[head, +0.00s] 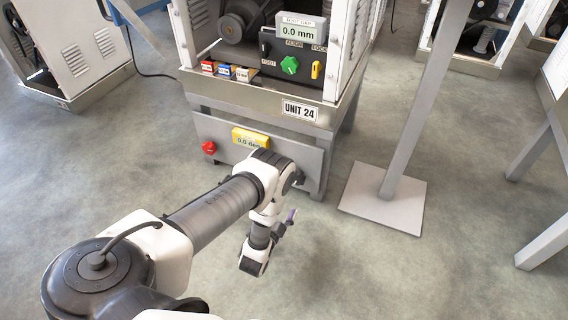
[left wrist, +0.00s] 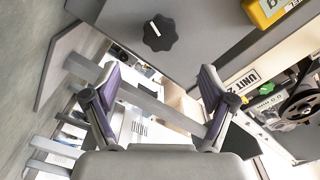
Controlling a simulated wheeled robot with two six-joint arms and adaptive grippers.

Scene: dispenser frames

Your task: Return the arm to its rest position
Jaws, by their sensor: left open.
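My left arm reaches in from the lower left in the head view. Its gripper (head: 288,216) hangs low in front of the stand of Unit 24, partly hidden by the wrist links. In the left wrist view the gripper (left wrist: 160,88) is open, its two purple-padded fingers wide apart with nothing held between them. A black lobed knob (left wrist: 160,33) on a grey panel shows beyond the fingertips, apart from them. My right gripper is in neither view.
The Unit 24 stand carries a red knob (head: 209,147) and a yellow display (head: 250,138). Above are a green knob (head: 289,65) and a foot gap display (head: 302,29) reading 0.0 mm. A post on a floor plate (head: 385,200) stands right. The floor in front is clear.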

